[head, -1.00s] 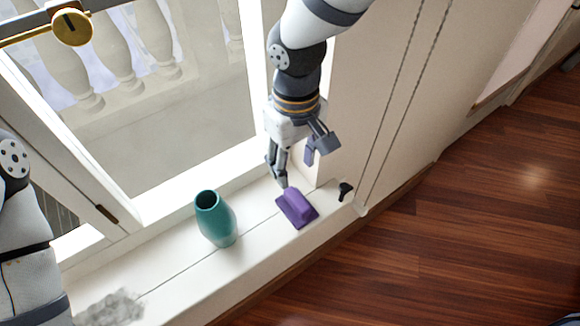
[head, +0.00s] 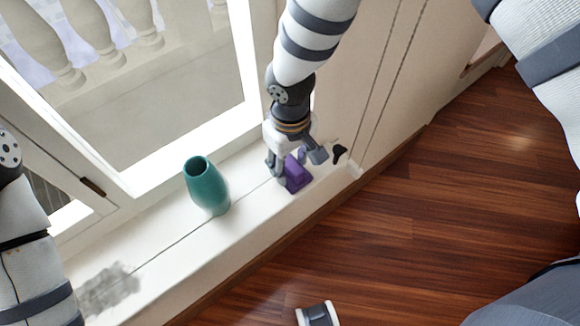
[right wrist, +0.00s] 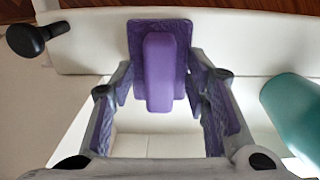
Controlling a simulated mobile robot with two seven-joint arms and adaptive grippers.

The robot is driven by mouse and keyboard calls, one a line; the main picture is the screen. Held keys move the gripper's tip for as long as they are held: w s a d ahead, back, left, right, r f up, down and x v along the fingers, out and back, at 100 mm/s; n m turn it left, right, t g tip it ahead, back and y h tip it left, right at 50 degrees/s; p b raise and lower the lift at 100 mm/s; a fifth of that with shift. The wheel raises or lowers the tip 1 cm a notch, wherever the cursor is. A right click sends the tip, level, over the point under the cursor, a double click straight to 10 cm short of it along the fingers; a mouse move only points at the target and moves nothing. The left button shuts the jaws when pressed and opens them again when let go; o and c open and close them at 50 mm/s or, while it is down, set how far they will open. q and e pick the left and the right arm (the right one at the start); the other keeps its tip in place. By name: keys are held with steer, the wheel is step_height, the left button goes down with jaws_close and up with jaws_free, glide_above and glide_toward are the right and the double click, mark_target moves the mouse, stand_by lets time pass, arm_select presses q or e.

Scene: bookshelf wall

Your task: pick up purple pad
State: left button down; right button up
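The purple pad (head: 297,178) lies on the white sill, with a raised block-shaped handle on a flat base. In the right wrist view the purple pad (right wrist: 160,72) is ahead, between my fingertips. My right gripper (head: 296,166) is open and down at the pad, one finger on each side. In the right wrist view, gaps show between the fingers of my right gripper (right wrist: 160,92) and the handle. Part of the pad is hidden behind the fingers in the head view. My left arm shows at the left edge, but its gripper is out of view.
A teal vase (head: 207,187) stands on the white sill (head: 180,240), left of the pad; it is at the right in the right wrist view (right wrist: 295,115). A black knob (head: 339,152) is right of the gripper. A grey smudge (head: 105,290) marks the sill's near left.

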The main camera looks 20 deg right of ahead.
jaws_close()
steer(key=shift+r, duration=0.1)
